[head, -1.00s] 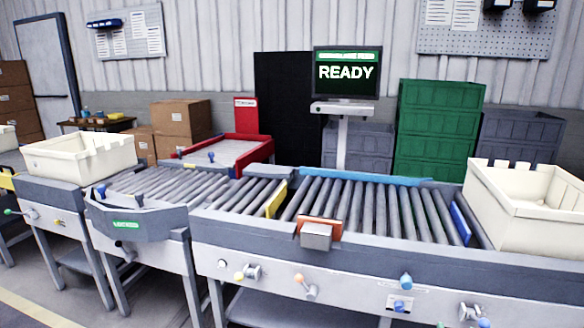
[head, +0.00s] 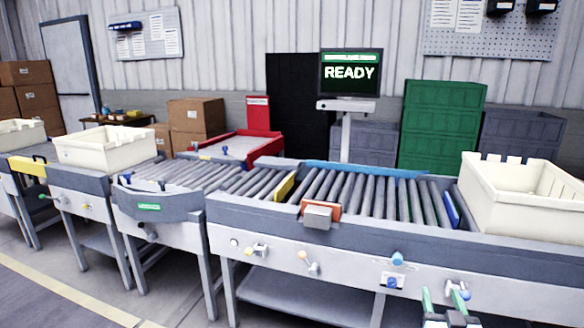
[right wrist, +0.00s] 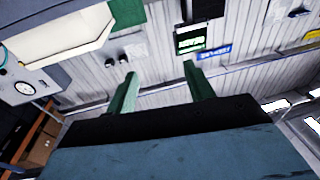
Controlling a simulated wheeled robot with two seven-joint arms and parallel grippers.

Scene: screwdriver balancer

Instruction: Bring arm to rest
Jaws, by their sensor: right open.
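My right gripper (head: 446,298) shows at the bottom right of the head view, low in front of the roller conveyor's front panel. Its two green fingers stand apart with nothing between them. In the right wrist view the open fingers (right wrist: 160,76) point toward the ribbed wall, clear of any object. My left gripper and left arm are not in view.
The roller conveyor (head: 340,236) crosses the head view, with knobs and levers on its front. A cream bin (head: 520,212) sits at its right end and another (head: 105,150) at the left. A monitor (head: 350,72) reads READY. Open floor lies at front left.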

